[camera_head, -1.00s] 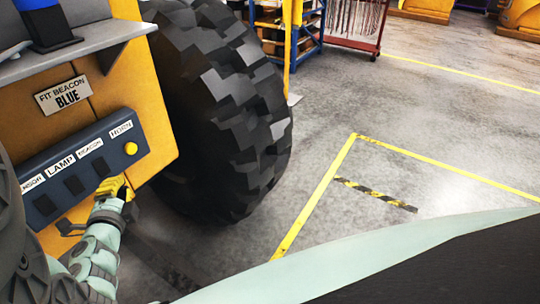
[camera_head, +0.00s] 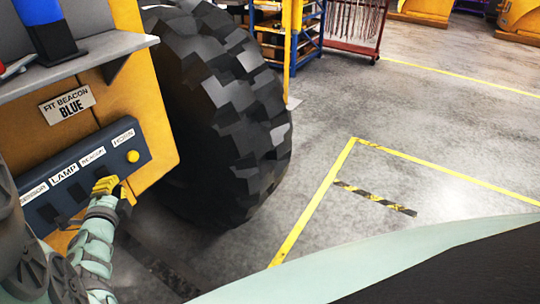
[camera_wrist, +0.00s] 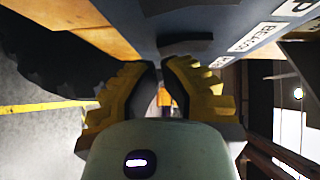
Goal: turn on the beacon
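The dark blue control panel (camera_head: 88,172) on the yellow machine carries labels SENSOR, LAMP, BEACON and HORN. The BEACON label (camera_head: 93,156) sits right above my gripper (camera_head: 105,184), and it also shows in the wrist view (camera_wrist: 249,38). My gripper's yellow fingers are together at the tips, with nothing seen between them. They are close in front of the panel below that label and hide most of the switch there. In the wrist view a dark rocker (camera_wrist: 186,40) lies just beyond the fingertips; contact cannot be told. A blue beacon (camera_head: 50,38) stands on the grey shelf.
A yellow round button (camera_head: 132,156) is right of my gripper, under HORN. Dark switches (camera_head: 78,193) are to its left. A plate (camera_head: 67,104) reads FIT BEACON BLUE. A large black tyre (camera_head: 225,115) stands to the right. The floor beyond is mostly clear.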

